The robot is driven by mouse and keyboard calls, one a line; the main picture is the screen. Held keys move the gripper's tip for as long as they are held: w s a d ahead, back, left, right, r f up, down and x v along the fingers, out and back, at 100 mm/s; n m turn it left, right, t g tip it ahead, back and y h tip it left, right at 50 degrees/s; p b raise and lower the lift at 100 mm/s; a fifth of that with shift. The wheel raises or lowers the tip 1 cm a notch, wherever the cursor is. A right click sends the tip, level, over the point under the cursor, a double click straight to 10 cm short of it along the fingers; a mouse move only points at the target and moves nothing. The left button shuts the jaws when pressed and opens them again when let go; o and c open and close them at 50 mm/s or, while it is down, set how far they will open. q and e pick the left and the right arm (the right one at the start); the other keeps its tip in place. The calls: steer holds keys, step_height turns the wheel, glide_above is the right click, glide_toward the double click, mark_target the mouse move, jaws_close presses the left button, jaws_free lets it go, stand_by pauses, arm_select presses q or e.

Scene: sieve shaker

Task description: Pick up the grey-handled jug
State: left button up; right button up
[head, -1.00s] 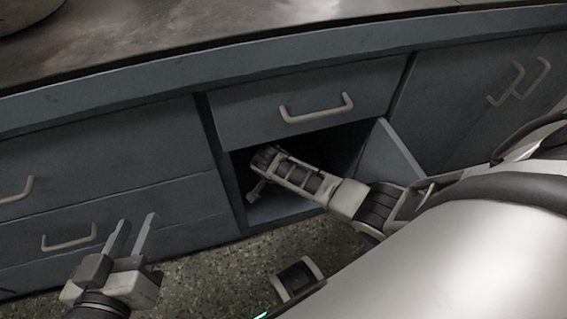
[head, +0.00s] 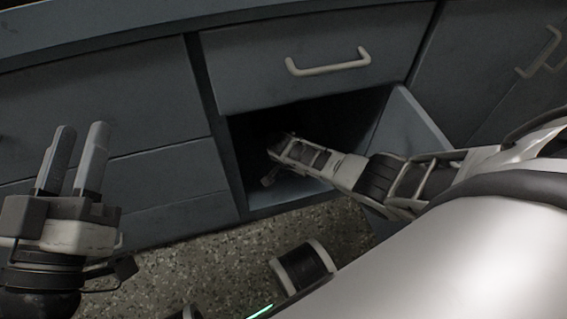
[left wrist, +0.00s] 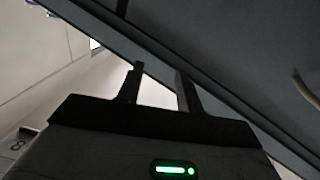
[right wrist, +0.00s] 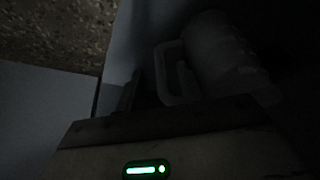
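The jug (right wrist: 230,60) shows as a dim grey shape with a looped handle (right wrist: 161,75) in the right wrist view, inside the dark cupboard. In the head view I cannot make it out. My right gripper (head: 272,164) reaches into the open cupboard. In the right wrist view its left finger (right wrist: 129,92) stands apart, to the left of the handle; the other finger is lost in the dark near the handle loop. My left gripper (head: 74,158) is empty, its two fingers apart, in front of the closed drawers; these fingers also show in the left wrist view (left wrist: 158,88).
The cupboard's door (head: 408,135) stands open on the right, close to my right forearm. A closed drawer (head: 310,68) with a pale handle sits above the opening. The worktop edge (head: 150,32) runs along the top. Speckled floor (head: 215,262) lies clear in front.

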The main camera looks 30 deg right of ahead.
steer(key=shift+w+d+f, duration=0.1)
steer(key=shift+d+f, duration=0.05)
steer(key=shift+f, duration=0.2)
arm_select(q)
steer(key=shift+r+m+t+h, duration=0.3)
steer(key=shift+r+m+t, duration=0.1)
steer(key=shift+r+m, duration=0.25)
arm_select(e)
jaws_close()
steer(key=shift+r, duration=0.1)
steer(key=shift+r, duration=0.15)
